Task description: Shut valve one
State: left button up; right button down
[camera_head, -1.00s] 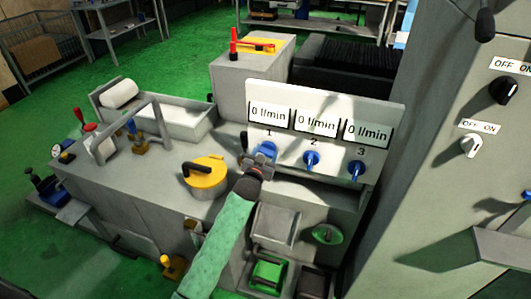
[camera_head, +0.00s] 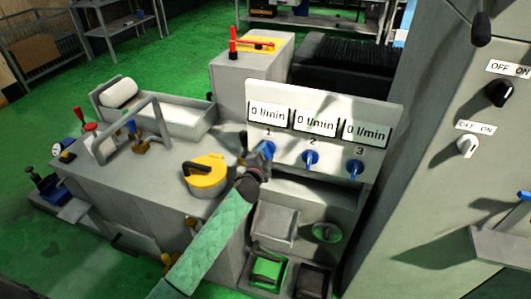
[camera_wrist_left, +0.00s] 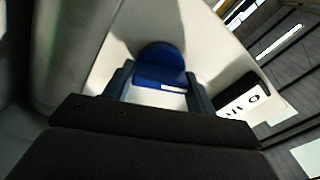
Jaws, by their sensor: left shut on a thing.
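Valve one is a blue handle (camera_head: 267,148) under the number 1 on the white panel (camera_head: 380,103). My left gripper (camera_head: 262,160) is at valve one, its arm in a green sleeve coming from below, and it hides part of the handle. In the left wrist view the blue handle (camera_wrist_left: 161,66) lies between the two fingers of the left gripper (camera_wrist_left: 160,90), which is shut on it. The display above valve one (camera_head: 268,116) reads 0 l/min. My right gripper is not in view.
Valve two (camera_head: 311,158) and valve three (camera_head: 355,168) are blue handles to the right, their displays also at 0 l/min. A yellow round lid with a black handle (camera_head: 206,175) stands to the left. A grey cabinet with OFF/ON switches (camera_head: 467,146) rises at right.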

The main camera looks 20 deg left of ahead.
pick_arm(q)
jog(key=shift+f+m+p, duration=0.1)
jog(key=shift+m+p, duration=0.2)
jog(key=shift+m, duration=2.2)
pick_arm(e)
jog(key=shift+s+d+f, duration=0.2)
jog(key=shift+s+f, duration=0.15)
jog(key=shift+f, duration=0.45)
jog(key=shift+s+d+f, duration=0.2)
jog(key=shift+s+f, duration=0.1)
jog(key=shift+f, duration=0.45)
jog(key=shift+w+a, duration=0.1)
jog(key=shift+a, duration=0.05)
pick_arm(q)
jog(key=o, duration=1)
jog(key=shift+c, duration=0.2)
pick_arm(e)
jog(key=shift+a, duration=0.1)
pick_arm(q)
jog(key=shift+s+f, duration=0.1)
jog(key=shift+s, duration=0.2)
jog(key=s+b, duration=0.2)
jog(key=s, duration=0.5)
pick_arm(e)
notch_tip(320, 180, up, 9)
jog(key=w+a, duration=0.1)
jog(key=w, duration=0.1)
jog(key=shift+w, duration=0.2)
